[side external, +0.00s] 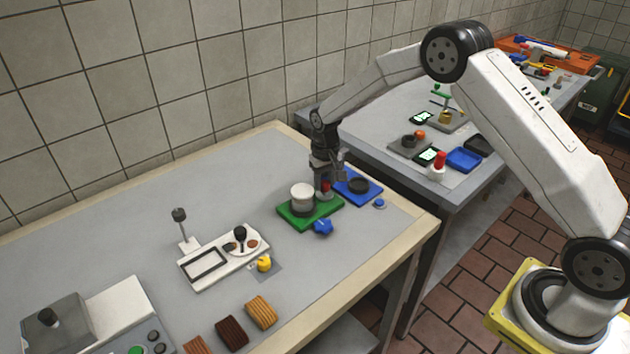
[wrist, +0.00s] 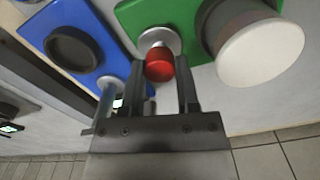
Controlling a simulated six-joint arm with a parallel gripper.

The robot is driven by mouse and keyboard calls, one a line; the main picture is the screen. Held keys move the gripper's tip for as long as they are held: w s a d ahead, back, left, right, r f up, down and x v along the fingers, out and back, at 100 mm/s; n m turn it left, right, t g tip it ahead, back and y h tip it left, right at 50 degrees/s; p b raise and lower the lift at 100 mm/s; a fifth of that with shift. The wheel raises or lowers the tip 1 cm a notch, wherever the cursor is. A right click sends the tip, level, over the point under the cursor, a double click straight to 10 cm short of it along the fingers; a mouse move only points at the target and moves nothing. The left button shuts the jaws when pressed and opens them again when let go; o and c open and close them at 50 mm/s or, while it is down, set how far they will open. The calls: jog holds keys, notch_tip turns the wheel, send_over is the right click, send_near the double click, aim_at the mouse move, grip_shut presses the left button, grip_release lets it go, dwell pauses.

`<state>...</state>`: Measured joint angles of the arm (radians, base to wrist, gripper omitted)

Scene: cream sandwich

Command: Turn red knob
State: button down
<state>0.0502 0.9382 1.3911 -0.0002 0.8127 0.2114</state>
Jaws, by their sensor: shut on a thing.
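The red knob (wrist: 160,65) sits on a silver round base on the green plate (wrist: 190,76), with its red cap between my two fingers in the wrist view. In the side external view, the red knob (side external: 326,187) shows as a small red spot under my gripper (side external: 326,180), at the back of the green plate (side external: 296,222). My gripper (wrist: 160,85) points down and is shut on the knob, one finger on each side. The exact contact is partly hidden by the fingers.
A white-topped cylinder (side external: 302,199) stands close beside my gripper on the green plate. A blue plate (side external: 371,194) with a black ring (side external: 358,184) lies on the other side. A blue knob (side external: 322,227) is in front.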

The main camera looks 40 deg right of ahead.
aim_at(324, 183)
jog(key=shift+c, duration=1.7)
grip_release()
jog(key=shift+r, duration=0.15)
jog(key=shift+r, duration=3.8)
